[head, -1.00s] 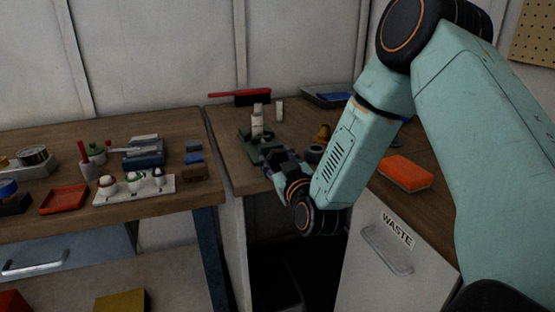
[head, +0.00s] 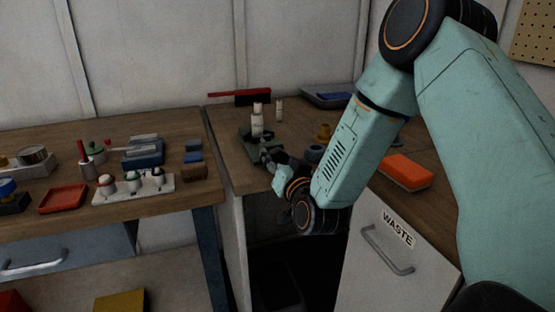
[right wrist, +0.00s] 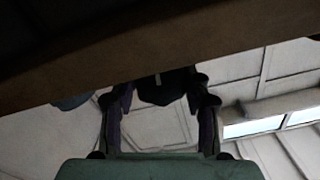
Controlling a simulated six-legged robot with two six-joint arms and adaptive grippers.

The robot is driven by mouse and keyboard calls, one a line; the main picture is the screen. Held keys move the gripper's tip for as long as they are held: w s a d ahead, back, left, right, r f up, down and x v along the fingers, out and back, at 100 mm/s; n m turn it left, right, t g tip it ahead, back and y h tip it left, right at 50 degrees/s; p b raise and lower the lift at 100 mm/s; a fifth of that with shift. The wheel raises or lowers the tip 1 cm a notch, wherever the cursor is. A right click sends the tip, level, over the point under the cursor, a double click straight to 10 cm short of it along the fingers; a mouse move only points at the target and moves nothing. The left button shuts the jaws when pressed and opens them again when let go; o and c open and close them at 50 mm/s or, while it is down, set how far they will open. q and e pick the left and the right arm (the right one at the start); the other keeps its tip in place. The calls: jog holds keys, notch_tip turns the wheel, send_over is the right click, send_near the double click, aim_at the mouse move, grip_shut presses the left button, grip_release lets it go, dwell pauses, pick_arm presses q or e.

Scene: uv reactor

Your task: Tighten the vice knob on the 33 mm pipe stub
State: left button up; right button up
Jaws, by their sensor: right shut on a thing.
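The green vice (head: 246,138) stands near the front edge of the right-hand bench, with a pale upright pipe stub (head: 257,122) in it. My right gripper (head: 268,156) is at the front of the vice. In the right wrist view, its two fingers (right wrist: 163,105) stand either side of a dark knob (right wrist: 163,88) with a small light mark. The gripper is shut on this vice knob. The knob is mostly hidden by the gripper in the head view. My left gripper is not in view.
A small pale stub (head: 279,110) and a red-handled brush (head: 252,97) lie behind the vice. A brass-coloured piece (head: 323,132) and an orange sponge (head: 405,171) lie to the right. The left bench holds a red tray (head: 63,198) and a white rack (head: 133,189).

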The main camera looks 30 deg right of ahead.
dwell(0.3)
jog(key=o, duration=1.2)
jog(key=shift+c, duration=0.2)
jog(key=v, duration=1.2)
